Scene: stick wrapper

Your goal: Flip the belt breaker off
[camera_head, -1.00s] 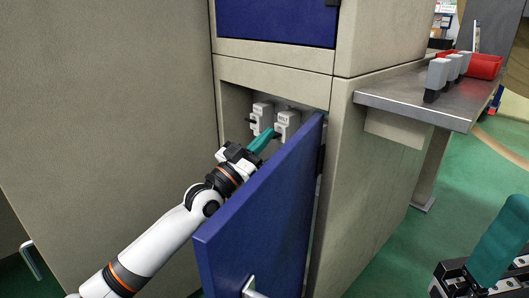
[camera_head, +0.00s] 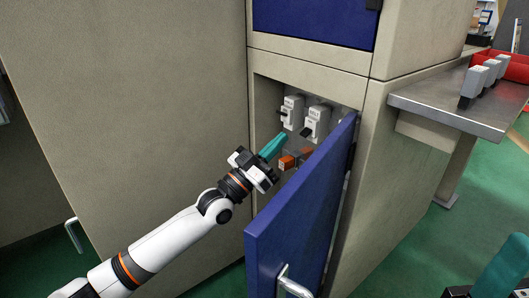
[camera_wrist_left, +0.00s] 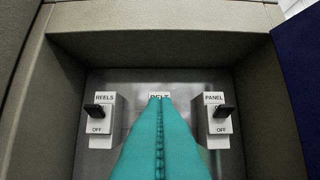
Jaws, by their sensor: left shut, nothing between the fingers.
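The belt breaker (camera_head: 316,122) is a pale grey block on the back wall of the open cabinet. Its black lever points low, lower on its body than the lever of the reels breaker (camera_head: 292,112) beside it. My left gripper (camera_head: 272,146) has its teal fingers shut and empty, below and in front of these breakers, apart from the belt lever. In the left wrist view the fingers (camera_wrist_left: 160,140) cover the belt breaker except its label (camera_wrist_left: 159,97). My right gripper (camera_head: 505,268) shows only partly at the bottom right edge.
The blue door (camera_head: 300,210) hangs open to the right of my left arm. The panel breaker (camera_wrist_left: 217,118) is right of the fingers. An orange block (camera_head: 287,162) is low in the cabinet. A metal shelf (camera_head: 445,105) with grey devices and a red bin stands right.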

